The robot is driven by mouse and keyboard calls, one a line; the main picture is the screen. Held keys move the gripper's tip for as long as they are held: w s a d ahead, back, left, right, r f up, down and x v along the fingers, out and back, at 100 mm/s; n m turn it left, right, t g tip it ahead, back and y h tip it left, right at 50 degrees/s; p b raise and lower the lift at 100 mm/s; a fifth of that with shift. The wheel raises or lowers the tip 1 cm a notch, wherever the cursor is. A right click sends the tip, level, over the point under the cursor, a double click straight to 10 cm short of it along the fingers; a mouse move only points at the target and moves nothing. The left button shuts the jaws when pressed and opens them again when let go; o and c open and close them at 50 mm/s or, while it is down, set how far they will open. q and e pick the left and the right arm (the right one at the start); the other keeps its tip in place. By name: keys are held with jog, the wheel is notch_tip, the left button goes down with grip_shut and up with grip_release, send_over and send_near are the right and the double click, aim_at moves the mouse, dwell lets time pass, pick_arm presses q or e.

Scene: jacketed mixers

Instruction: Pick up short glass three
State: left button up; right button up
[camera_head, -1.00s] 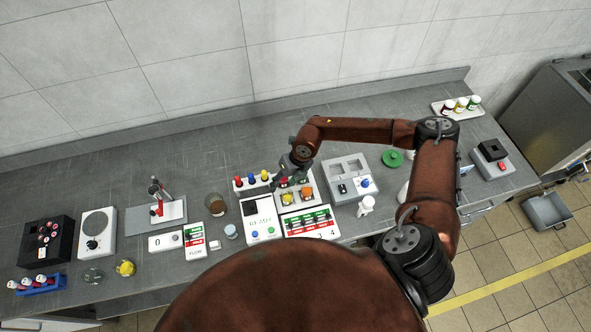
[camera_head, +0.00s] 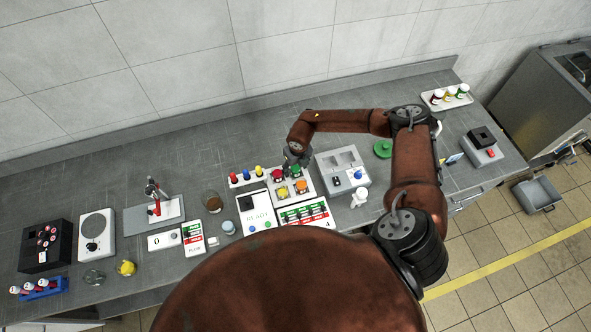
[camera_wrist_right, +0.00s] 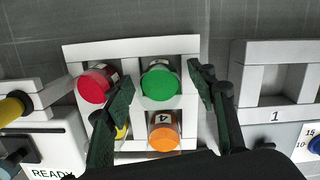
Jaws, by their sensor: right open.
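A white rack (camera_wrist_right: 131,48) holds short glasses with coloured caps: red (camera_wrist_right: 93,84), green (camera_wrist_right: 160,79), yellow (camera_wrist_right: 121,131) and orange (camera_wrist_right: 164,131). The orange one's label reads 4; I cannot read a 3 on any of them. In the head view the rack (camera_head: 309,194) stands mid-bench, with its red (camera_head: 278,175) and green (camera_head: 296,171) caps showing. My right gripper (camera_wrist_right: 160,77) is open, its fingers on either side of the green cap in the picture; touch is not clear. Its left finger partly hides the red and yellow caps. My left gripper is not in view.
Bare bench (camera_head: 200,140) lies behind.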

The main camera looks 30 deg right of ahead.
jog(key=c, duration=1.3)
jog(key=shift+r, duration=0.15)
jog(key=shift+r+b, duration=0.45)
jog(key=shift+r, duration=0.2)
jog(key=s+a+r+b, duration=0.4)
jog(key=s+a+r, duration=0.5)
jog(key=a+r, duration=0.1)
jog(key=shift+s+a+r+b, duration=0.15)
jog(key=shift+a+r+b, duration=0.15)
jog(key=shift+r, duration=0.45)
